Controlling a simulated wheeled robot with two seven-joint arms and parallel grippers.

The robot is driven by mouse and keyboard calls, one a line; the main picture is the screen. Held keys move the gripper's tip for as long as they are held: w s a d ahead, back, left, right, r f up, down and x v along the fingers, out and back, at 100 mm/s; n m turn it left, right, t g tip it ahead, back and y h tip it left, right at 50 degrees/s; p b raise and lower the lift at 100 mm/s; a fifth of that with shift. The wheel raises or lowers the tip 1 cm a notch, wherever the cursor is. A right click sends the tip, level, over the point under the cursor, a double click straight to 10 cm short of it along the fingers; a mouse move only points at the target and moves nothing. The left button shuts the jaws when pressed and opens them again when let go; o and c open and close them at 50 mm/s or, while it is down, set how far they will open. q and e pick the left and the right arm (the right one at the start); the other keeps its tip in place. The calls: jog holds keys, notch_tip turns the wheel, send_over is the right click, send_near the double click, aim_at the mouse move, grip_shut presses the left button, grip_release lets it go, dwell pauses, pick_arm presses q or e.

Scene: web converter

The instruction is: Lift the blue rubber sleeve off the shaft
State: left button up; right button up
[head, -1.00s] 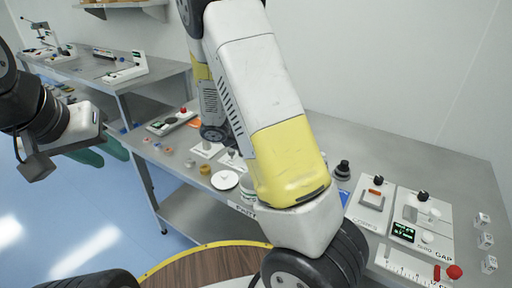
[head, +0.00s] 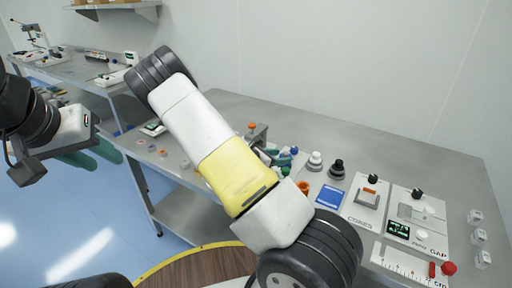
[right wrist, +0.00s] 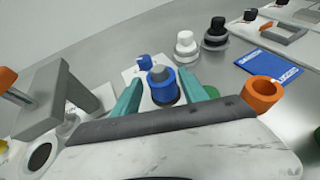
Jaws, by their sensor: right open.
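In the right wrist view the blue rubber sleeve (right wrist: 164,90) stands upright around a grey shaft (right wrist: 157,73) whose top shows above it. My right gripper (right wrist: 161,77) is open, with one teal finger on each side of the sleeve. I cannot tell whether the fingers touch it. The sleeve's lower part is partly hidden by the gripper body. In the head view my right gripper (head: 284,158) is over the bench, partly hidden behind my arm. My left gripper (head: 90,154) is open and empty at the far left, over the floor.
A smaller blue piece (right wrist: 145,61) stands behind the sleeve. White (right wrist: 186,45) and black (right wrist: 215,36) knobs stand behind. A grey bracket (right wrist: 62,98) rises close on the left.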

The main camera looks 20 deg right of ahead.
aim_at(283, 156)
jog(key=shift+x, duration=1.8)
grip_shut()
